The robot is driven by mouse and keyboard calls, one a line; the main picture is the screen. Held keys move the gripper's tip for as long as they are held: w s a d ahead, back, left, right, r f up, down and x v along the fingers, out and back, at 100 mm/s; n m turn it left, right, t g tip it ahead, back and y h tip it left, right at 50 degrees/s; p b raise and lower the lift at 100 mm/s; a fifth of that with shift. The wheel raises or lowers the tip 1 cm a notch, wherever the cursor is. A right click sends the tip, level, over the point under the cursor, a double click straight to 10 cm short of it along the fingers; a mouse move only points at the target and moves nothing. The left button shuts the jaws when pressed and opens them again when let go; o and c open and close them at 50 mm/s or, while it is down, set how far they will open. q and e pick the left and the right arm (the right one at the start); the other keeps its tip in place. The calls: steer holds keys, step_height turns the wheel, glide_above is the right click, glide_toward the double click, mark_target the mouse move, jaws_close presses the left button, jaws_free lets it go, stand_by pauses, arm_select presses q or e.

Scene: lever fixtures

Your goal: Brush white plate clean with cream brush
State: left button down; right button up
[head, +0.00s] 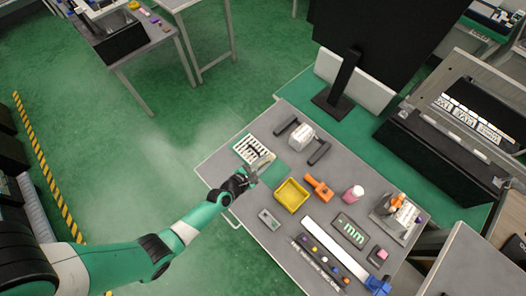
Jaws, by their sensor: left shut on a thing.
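A white plate-like piece (247,143) with dark marks or slots lies at the far left part of the grey table. I cannot tell whether this thing touches the plate. My right gripper is out of view.
The grey table holds a yellow tray (291,195), an orange tool (318,187), a pink bottle (352,193), a green panel (349,231) and a lever fixture (397,212). A long white bar (335,250) lies near the front. A monitor (385,45) stands behind.

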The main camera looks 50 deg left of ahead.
arm_select(q)
step_height(320, 180, up, 3)
steer(key=shift+f+p, duration=0.15)
steer(key=shift+p, duration=0.9)
steer(key=b, duration=0.2)
steer(key=w+a+n+t+b, duration=0.1)
steer(key=b, duration=0.1)
steer(key=shift+w+r, duration=0.2)
steer(key=shift+r, duration=0.15)
steer(key=r+b, duration=0.1)
steer(key=a+r+n+t+b, duration=0.1)
steer(key=r, duration=0.1)
steer(key=shift+w+a+r+n+b, duration=0.15)
steer(key=shift+w+r+n+b, duration=0.15)
steer(key=shift+b, duration=0.1)
step_height(320, 180, down, 5)
steer(key=b, duration=0.5)
steer(key=shift+r, duration=0.15)
